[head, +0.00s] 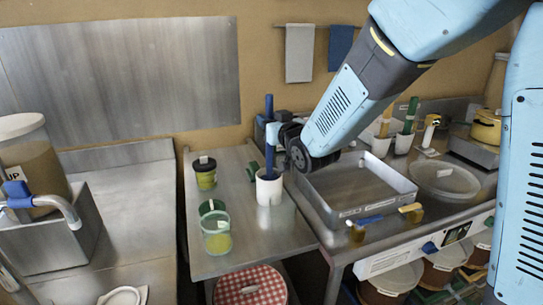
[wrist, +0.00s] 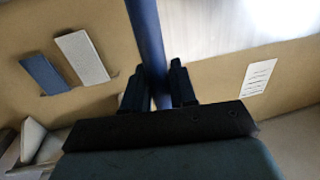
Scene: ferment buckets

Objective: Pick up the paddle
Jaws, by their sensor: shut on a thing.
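The paddle shows as a blue rod (head: 269,107) standing nearly upright in a white crock (head: 269,190) on the middle steel counter. Its lower end is hidden inside the crock. My gripper (head: 272,135) is at the rod's upper part, above the crock's rim, reaching in from the right. In the wrist view the rod (wrist: 146,35) passes between the two dark fingers of my gripper (wrist: 159,88), which are shut on it.
Jars (head: 216,236) with green lids stand left of the crock. A shallow steel tray (head: 330,205) lies close on the right. More white cups (head: 381,147) with coloured handles stand further right. A checked-cloth bucket (head: 250,287) is in front below. Towels (head: 299,55) hang behind.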

